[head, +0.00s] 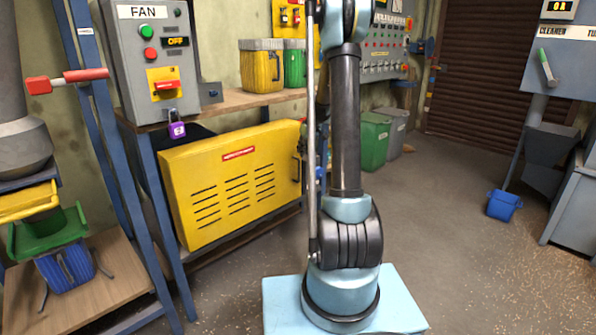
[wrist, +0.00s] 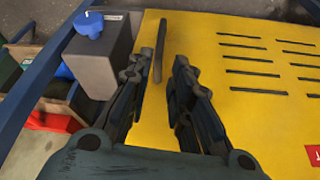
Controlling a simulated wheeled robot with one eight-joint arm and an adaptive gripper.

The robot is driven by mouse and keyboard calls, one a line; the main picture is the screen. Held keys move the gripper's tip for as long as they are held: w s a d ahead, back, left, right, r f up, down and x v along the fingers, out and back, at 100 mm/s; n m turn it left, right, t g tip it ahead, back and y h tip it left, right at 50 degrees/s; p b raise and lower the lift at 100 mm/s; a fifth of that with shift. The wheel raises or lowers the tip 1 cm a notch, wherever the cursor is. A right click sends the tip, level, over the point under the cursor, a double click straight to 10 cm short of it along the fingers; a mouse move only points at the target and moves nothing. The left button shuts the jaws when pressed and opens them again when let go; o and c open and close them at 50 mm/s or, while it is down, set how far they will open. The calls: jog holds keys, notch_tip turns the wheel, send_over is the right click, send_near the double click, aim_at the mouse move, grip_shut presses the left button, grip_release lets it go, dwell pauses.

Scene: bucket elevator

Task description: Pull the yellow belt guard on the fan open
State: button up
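The yellow belt guard (head: 222,183) is a slotted panel with a red label below the fan box. It looks shut in the head view. Its dark bar handle (head: 297,168) is near the guard's right edge. In the wrist view the yellow guard (wrist: 215,50) fills the right side, and the handle (wrist: 159,48) stands near its edge. My gripper (wrist: 164,60) is open, its two fingers apart over the guard. The handle appears between the fingertips, closer to the left finger; contact cannot be told.
The fan control box (head: 160,60) reads OFF, with a purple padlock (head: 177,129) hanging below its switch. A grey block with a blue knob (wrist: 90,25) stands beside the guard's handle edge in the wrist view.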

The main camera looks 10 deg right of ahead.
aim_at(299, 165)
jog(key=x, duration=1.2)
jog(key=shift+a+f, duration=0.1)
jog(key=shift+f, duration=0.1)
